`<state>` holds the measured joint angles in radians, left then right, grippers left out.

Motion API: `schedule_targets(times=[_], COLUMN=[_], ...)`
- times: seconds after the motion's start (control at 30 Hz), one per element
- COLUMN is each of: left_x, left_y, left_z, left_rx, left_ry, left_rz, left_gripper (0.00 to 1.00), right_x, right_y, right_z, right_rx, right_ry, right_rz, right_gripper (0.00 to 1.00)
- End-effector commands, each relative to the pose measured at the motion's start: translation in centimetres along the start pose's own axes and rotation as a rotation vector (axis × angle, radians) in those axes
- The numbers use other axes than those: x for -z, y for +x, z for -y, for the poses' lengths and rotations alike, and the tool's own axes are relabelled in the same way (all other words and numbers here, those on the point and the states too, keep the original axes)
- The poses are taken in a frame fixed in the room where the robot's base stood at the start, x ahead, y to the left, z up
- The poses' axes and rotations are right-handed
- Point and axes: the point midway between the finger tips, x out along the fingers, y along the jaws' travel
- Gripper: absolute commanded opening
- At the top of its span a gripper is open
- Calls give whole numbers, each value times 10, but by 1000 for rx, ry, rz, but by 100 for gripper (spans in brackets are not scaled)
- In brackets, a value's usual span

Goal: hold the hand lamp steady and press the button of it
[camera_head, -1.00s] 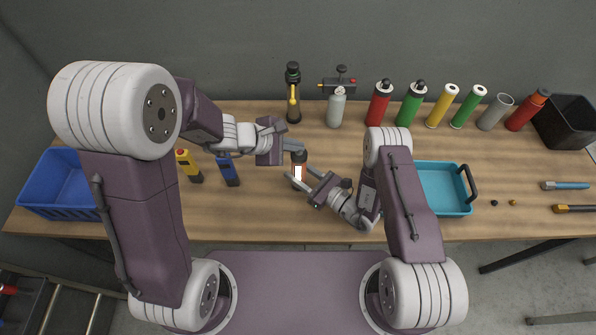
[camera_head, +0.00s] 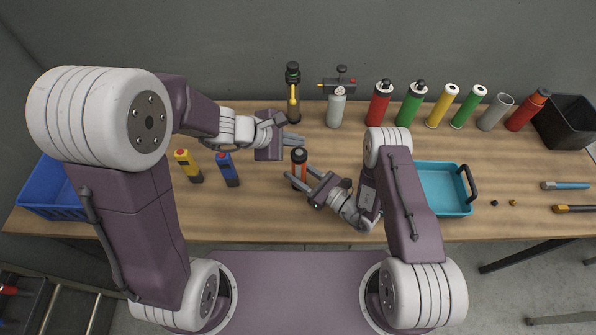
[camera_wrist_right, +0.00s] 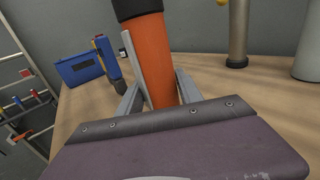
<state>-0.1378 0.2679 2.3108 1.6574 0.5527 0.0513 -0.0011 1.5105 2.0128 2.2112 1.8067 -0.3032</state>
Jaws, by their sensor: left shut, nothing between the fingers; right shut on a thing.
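The hand lamp (camera_head: 299,157), orange with a black top, stands upright near the middle of the table. My right gripper (camera_head: 301,179) is shut around its orange body, coming from the lower right. In the right wrist view the lamp's orange body (camera_wrist_right: 154,60) rises between the two fingers, with its black collar above; its top is out of that picture. My left gripper (camera_head: 293,140) is shut and empty, just above the lamp's top in the head view and apart from it. The lamp's button cannot be made out.
A yellow tool (camera_head: 187,165) and a blue tool (camera_head: 228,170) stand left of the lamp. A blue crate (camera_head: 45,205) is at far left, a teal tray (camera_head: 441,188) at right. Several bottles and a black-yellow torch (camera_head: 293,95) line the back. Table front is clear.

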Motion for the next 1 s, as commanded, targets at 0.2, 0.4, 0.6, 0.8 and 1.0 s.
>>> schedule_targets(times=[0.2, 0.4, 0.6, 0.8, 1.0], left_x=[-14, -23, -24, -24, -23], left_y=[-20, -32, -34, -33, -33], left_z=[-15, -24, -24, -24, -24], left_rx=[-5, -3, -2, -1, -1], left_ry=[4, 3, 0, 0, 0], left_rz=[0, -3, -4, -3, -3], left_gripper=[0, 0, 0, 0, 0], right_x=[0, 0, 0, 0, 0], right_y=[0, 0, 0, 0, 0], right_z=[0, 0, 0, 0, 0], right_rx=[0, 0, 0, 0, 0], right_ry=[0, 0, 0, 0, 0], right_rz=[0, 0, 0, 0, 0], right_gripper=[0, 0, 0, 54, 68])
